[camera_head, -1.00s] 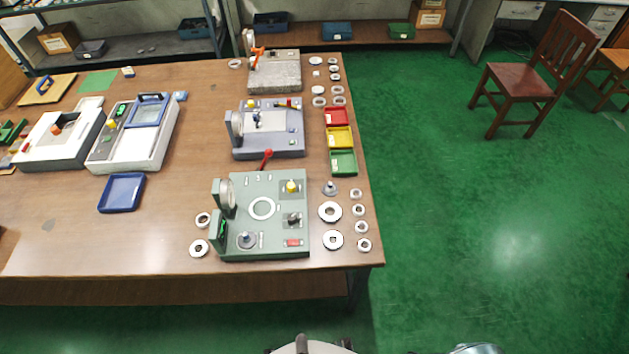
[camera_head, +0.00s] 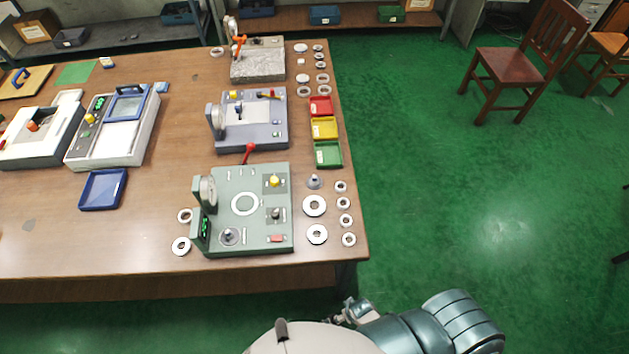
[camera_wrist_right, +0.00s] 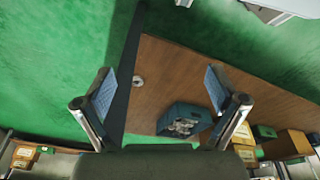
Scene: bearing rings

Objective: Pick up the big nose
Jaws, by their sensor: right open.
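No part is labelled as the big nose. A grey cone-shaped piece with a knob (camera_head: 314,181) stands on the table right of the green machine (camera_head: 262,210). A similar grey round piece with a knob (camera_head: 229,236) sits on that machine's front left corner. I cannot tell which is the bigger. In the right wrist view my right gripper (camera_wrist_right: 160,90) is open and empty, its two blue-padded fingers wide apart. Neither grey piece shows clearly there. In the head view my right arm is low at the bottom, off the table. My left gripper is not in view.
Several bearing rings (camera_head: 315,205) lie right of the green machine, near the table's right edge. Red, yellow and green trays (camera_head: 328,155) sit behind them. A blue tray (camera_head: 103,189) lies left. A blue bin (camera_wrist_right: 186,119) shows in the wrist view. Right of the table is open green floor.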

